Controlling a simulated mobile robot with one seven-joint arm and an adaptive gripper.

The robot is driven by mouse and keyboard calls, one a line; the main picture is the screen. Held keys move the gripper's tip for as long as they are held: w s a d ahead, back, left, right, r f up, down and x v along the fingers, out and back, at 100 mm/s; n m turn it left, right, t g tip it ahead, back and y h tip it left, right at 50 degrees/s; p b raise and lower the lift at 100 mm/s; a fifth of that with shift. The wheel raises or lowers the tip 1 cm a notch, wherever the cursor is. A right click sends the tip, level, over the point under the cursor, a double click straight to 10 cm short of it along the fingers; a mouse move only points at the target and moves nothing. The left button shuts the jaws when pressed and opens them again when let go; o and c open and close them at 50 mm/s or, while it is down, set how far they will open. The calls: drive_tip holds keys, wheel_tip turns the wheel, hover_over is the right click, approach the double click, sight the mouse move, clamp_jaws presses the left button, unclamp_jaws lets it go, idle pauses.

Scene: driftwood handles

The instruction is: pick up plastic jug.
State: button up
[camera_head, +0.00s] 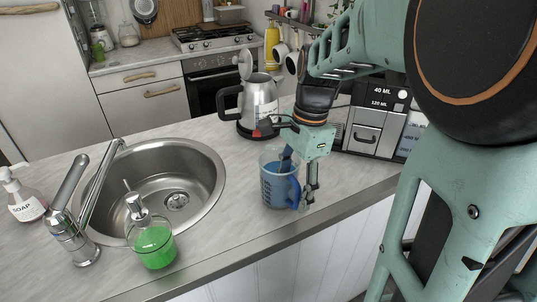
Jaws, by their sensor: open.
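A translucent measuring jug (277,188) with a blue handle and blue markings stands upright on the counter, right of the sink. It appears to be the plastic jug. My gripper (299,180) is over the jug's right side, pointing down, and is open. One finger (312,185) shows outside the jug to the right of its handle. The other finger (287,160) is at the jug's rim and is partly hidden. Whether either finger touches the jug cannot be told.
A steel kettle (261,104) stands just behind the jug, and a coffee machine (375,125) is to the right. A round sink (205,200) with a tap (72,235) and a green soap dispenser (152,245) lie left. The counter's front edge (265,232) is close to the jug.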

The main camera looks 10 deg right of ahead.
clamp_jaws()
idle(0.3)
drive_tip(key=shift+r, duration=0.2)
